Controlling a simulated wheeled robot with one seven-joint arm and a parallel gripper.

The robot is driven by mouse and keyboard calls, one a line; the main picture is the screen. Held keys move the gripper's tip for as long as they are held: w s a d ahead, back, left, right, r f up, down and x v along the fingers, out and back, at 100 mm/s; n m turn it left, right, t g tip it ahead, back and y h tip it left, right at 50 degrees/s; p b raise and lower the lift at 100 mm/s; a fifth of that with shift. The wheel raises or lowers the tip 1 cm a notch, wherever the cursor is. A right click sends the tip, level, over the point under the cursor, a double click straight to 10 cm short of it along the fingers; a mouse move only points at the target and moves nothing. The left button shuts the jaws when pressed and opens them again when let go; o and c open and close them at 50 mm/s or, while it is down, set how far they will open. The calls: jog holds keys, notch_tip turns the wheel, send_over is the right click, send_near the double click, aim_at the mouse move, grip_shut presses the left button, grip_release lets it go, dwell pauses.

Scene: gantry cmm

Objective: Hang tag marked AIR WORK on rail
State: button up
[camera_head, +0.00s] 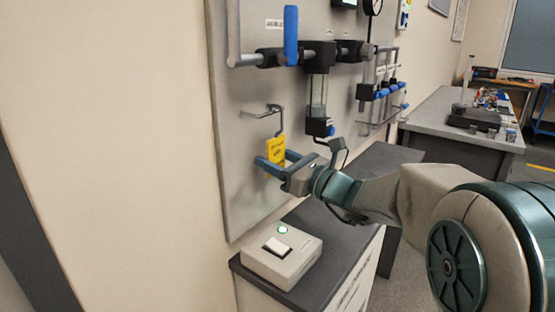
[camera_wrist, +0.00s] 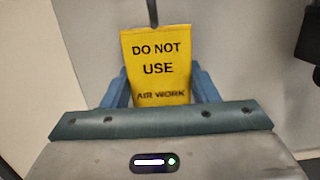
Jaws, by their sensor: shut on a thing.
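The yellow tag (camera_head: 276,148) is upright in front of the grey panel. In the wrist view the tag (camera_wrist: 157,58) reads DO NOT USE and AIR WORK. A grey wire hook (camera_head: 281,122) rises from its top; its lower end also shows in the wrist view (camera_wrist: 153,12). The hook's upper end is at the short metal rail (camera_head: 256,113) on the panel. I cannot tell whether it bears on the rail. My gripper (camera_head: 277,161) is shut on the tag's lower part, with blue fingers on either side, below the rail.
The panel (camera_head: 235,170) carries pipes, black fittings and a blue lever (camera_head: 291,35) above the rail. A grey box (camera_head: 282,257) with a switch and green light stands on the dark counter (camera_head: 335,262) below. A bench (camera_head: 440,120) stands at the right.

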jog(key=o, duration=0.9)
jog(key=v, duration=1.3)
jog(key=s+a+f+n+g+h+p, duration=0.3)
jog(key=s+n+g+p, duration=0.1)
jog(key=s+n+g, duration=0.15)
jog(key=s+a+f+n+g+h+p, duration=0.2)
jog(key=s+n+g+p, duration=0.15)
jog(key=s+n, duration=0.35)
jog(key=shift+s+d+n+h+p, duration=1)
jog(key=shift+d+n+h, duration=0.7)
jog(key=shift+n, duration=0.45)
jog(key=shift+s+d+n+h+p, duration=1.05)
jog(key=shift+d+n+h, duration=0.65)
jog(key=shift+n, duration=0.45)
jog(key=shift+s+d+n+h+p, duration=1)
jog(key=shift+d+n+h, duration=0.5)
jog(key=shift+n+h, duration=0.5)
